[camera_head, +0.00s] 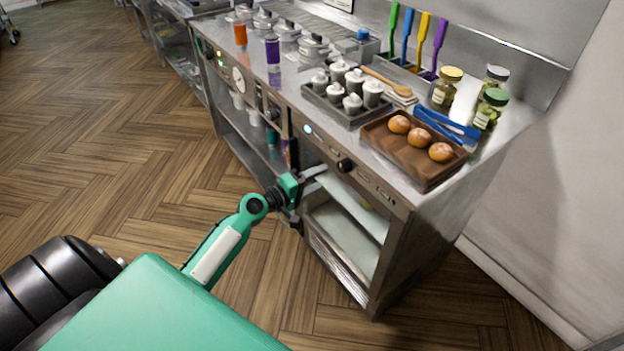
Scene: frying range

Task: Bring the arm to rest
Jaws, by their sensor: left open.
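My left arm comes in from the lower left, a green and black arm stretched toward the steel range. My left gripper (312,181) is at the arm's end, in front of the range below the control strip. It is open, with its light fingers beside the upper edge of the open compartment (345,235). I see nothing held between the fingers, though the small size makes contact with the range hard to tell. My right gripper is not in view.
The steel counter carries a dark tray of white pots (347,116), a wooden tray (384,143) with buns, blue tongs (448,123), jars (446,89) and colored-handled utensils (421,42). A grey wall (560,180) stands at right. The wooden floor (110,150) at left is clear.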

